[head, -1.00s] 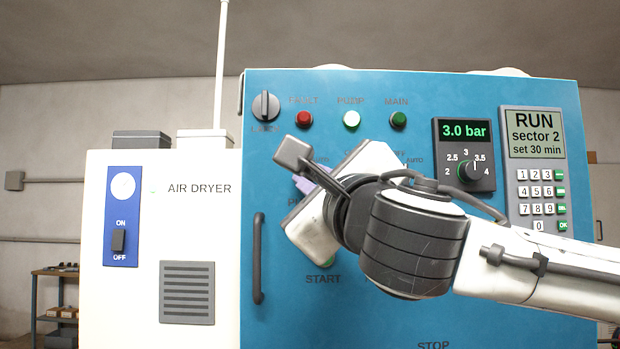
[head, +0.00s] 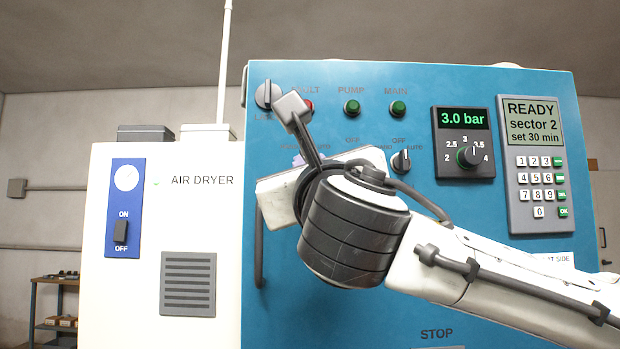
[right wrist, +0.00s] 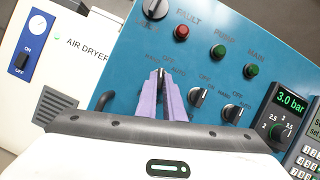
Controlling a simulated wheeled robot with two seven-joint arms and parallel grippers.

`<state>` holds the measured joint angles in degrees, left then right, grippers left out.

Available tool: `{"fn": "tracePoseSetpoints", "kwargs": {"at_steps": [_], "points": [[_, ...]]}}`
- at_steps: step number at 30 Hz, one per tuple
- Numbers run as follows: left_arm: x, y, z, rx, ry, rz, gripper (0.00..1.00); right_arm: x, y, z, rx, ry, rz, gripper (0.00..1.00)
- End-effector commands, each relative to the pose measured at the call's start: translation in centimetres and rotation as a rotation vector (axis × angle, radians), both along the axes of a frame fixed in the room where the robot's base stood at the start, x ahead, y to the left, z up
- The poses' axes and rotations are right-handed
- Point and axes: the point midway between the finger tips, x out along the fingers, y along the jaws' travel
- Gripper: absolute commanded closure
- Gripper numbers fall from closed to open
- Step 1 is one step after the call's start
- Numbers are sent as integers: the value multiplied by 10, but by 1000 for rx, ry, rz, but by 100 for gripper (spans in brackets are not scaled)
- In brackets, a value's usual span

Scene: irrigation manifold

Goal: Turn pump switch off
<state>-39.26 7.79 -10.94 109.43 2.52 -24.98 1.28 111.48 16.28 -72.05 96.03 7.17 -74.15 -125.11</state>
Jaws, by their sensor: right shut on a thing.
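The pump switch (right wrist: 161,73) is the leftmost of three dark selector switches on the blue panel. In the right wrist view its tip shows between my purple fingertips, just below an OFF label; most of it is hidden. My right gripper (right wrist: 163,92) is shut on it. In the head view the gripper (head: 301,160) is mostly behind my own wrist, with a little purple at the panel. The PUMP lamp (head: 352,108) is dark green, and it also shows in the right wrist view (right wrist: 218,51). My left gripper is out of view.
Two more selector switches sit to the right, the middle one (right wrist: 198,97) close beside my fingers and the right one (head: 401,161). The pressure dial (head: 470,156) and the keypad unit (head: 535,165), reading READY, are farther right. A white air dryer (head: 160,250) stands left.

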Motion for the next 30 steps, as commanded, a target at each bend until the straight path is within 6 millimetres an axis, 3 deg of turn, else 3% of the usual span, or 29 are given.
{"fn": "tracePoseSetpoints", "kwargs": {"at_steps": [13, 30], "points": [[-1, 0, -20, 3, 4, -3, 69, 0, 3, -1, 263, -1, -1, 100], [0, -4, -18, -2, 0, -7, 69, 0, 3, 1, 313, -2, -1, 100]]}}
